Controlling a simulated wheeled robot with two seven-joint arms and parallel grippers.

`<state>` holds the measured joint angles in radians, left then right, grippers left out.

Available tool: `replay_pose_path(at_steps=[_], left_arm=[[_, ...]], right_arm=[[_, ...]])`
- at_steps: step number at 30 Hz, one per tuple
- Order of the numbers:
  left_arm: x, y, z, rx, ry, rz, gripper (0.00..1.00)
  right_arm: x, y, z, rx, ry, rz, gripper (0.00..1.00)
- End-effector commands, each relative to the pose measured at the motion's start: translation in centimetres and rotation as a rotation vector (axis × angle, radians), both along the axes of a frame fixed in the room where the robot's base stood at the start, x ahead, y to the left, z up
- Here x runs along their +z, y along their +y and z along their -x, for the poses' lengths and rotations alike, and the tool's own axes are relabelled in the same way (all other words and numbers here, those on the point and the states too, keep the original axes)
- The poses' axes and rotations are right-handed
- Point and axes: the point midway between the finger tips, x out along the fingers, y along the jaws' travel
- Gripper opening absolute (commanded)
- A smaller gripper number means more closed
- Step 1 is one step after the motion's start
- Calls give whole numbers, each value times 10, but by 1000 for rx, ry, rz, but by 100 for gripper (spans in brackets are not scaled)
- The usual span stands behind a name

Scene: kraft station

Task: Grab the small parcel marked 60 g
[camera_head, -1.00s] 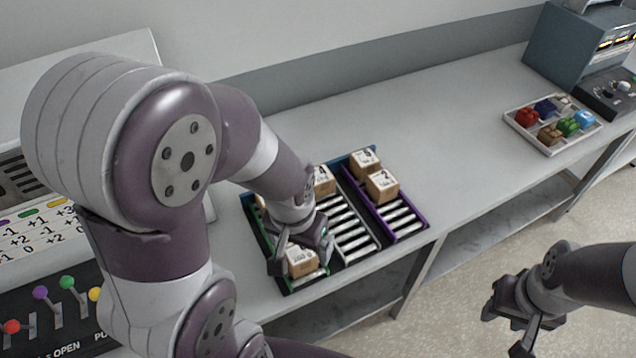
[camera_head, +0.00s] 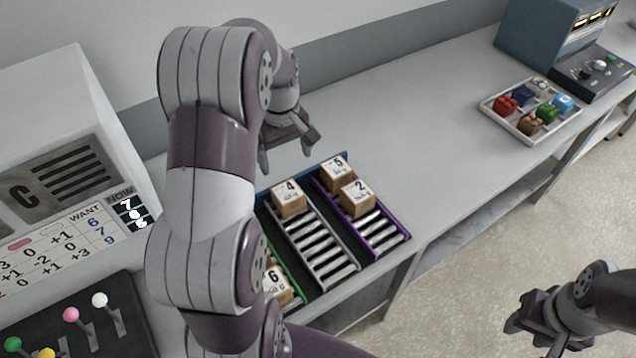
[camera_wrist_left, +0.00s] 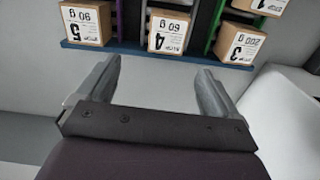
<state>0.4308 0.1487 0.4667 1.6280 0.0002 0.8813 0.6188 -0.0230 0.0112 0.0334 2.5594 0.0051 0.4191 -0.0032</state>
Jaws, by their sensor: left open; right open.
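The small parcel marked 60 g is the cardboard box numbered 4 (camera_head: 289,199), at the back end of the middle grey roller lane. In the left wrist view the 60 g parcel (camera_wrist_left: 169,30) stands at the top centre, beyond my fingers. My left gripper (camera_head: 288,143) is open and empty, behind and above the lanes; its two spread fingers also show in the left wrist view (camera_wrist_left: 158,70), apart from every parcel. My right gripper (camera_head: 531,326) is open and empty over the floor at lower right.
Parcel 5 (camera_head: 336,173) and parcel 2 (camera_head: 357,198) stand in the purple lane (camera_head: 390,246). Parcel 6 (camera_head: 277,286) is at the front of the green lane; parcel 3 (camera_wrist_left: 239,46), 200 g, is at its back. A tray of coloured pieces (camera_head: 490,106) stands at right. The middle counter is clear.

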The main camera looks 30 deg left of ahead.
Motion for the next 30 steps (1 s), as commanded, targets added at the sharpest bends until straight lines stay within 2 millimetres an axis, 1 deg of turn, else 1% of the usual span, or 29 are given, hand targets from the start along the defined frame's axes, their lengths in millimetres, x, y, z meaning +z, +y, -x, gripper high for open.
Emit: replay_pose_path(at_steps=[1,2,9,14,18,21,24,29,30], left_arm=[[-5,-2,5,30,20,9,94],[-9,-3,5,40,23,10,94],[-60,-3,5,45,21,9,94],[-79,-4,5,43,20,8,94],[-104,-6,2,42,21,9,94],[-121,-6,2,42,18,8,94],[-127,-6,1,42,15,6,94],[-127,-6,1,42,15,6,94],[-127,-6,1,42,15,6,84]], right_arm=[[1,0,0,0,0,0,43],[2,0,0,0,0,0,43],[9,0,0,0,0,0,43],[13,0,0,0,0,0,43],[24,0,0,0,0,0,43],[24,0,0,0,0,0,43],[24,0,0,0,0,0,43],[23,0,0,0,0,0,43],[23,0,0,0,0,0,43]])
